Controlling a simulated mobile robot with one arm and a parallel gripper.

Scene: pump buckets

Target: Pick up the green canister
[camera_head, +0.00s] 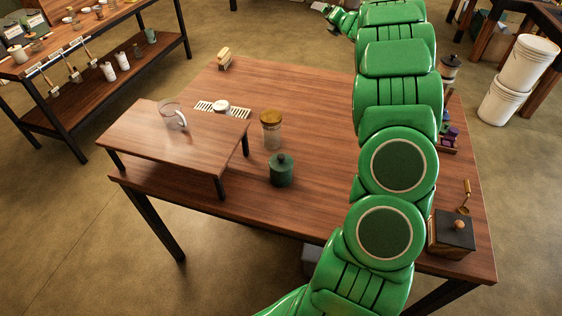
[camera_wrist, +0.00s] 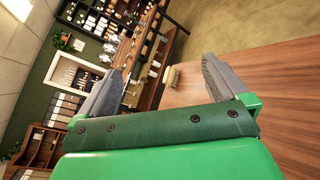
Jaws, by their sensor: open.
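The green canister (camera_head: 282,172) is a small dark green lidded jar with a knob. It stands upright on the wooden table, just right of the low raised stand and in front of a glass jar with a wooden lid. My gripper (camera_wrist: 160,66) is open and empty, with its two grey fingers spread wide in the wrist view. In the head view my gripper (camera_head: 322,8) shows at the top edge, beyond the far side of the table and well away from the canister. The canister is not in the wrist view.
The glass jar (camera_head: 271,130) stands close behind the canister. The raised stand (camera_head: 135,140) bears a glass mug (camera_head: 172,115). A brush (camera_head: 224,60) lies at the table's far left corner. A dark box (camera_head: 452,235) sits at right. The table in front of the canister is clear.

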